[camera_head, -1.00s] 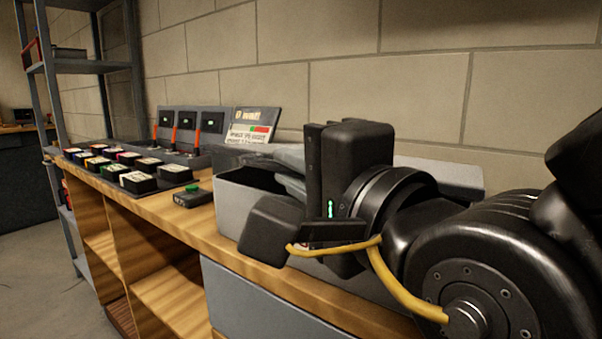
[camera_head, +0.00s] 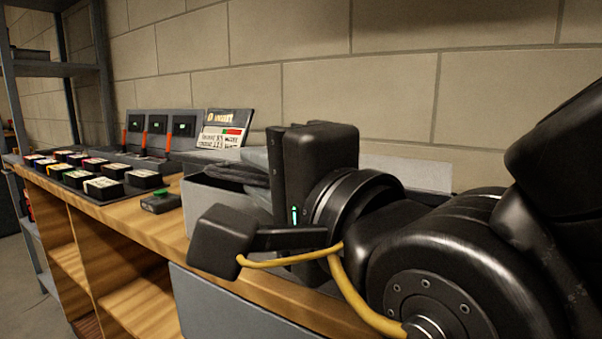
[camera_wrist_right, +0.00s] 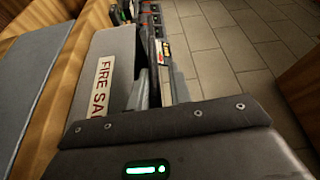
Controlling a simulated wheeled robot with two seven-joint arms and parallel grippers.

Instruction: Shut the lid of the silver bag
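The silver bag (camera_head: 202,206) is a grey box on the wooden workbench, its top open at the left end with a dark inside showing. A pale grey panel (camera_head: 405,173) stands behind my right arm; I cannot tell if it is the lid. My right gripper (camera_head: 246,168) is over the bag's open top, its fingers pointing left; the arm hides much of the bag. In the right wrist view a grey surface with a "FIRE SA" label (camera_wrist_right: 103,85) lies beside the fingers. My left gripper is out of view.
A small black device with a green top (camera_head: 160,202) sits left of the bag. Several small labelled boxes (camera_head: 103,187) and a charger station (camera_head: 158,140) stand farther left. A block wall (camera_head: 290,60) is close behind.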

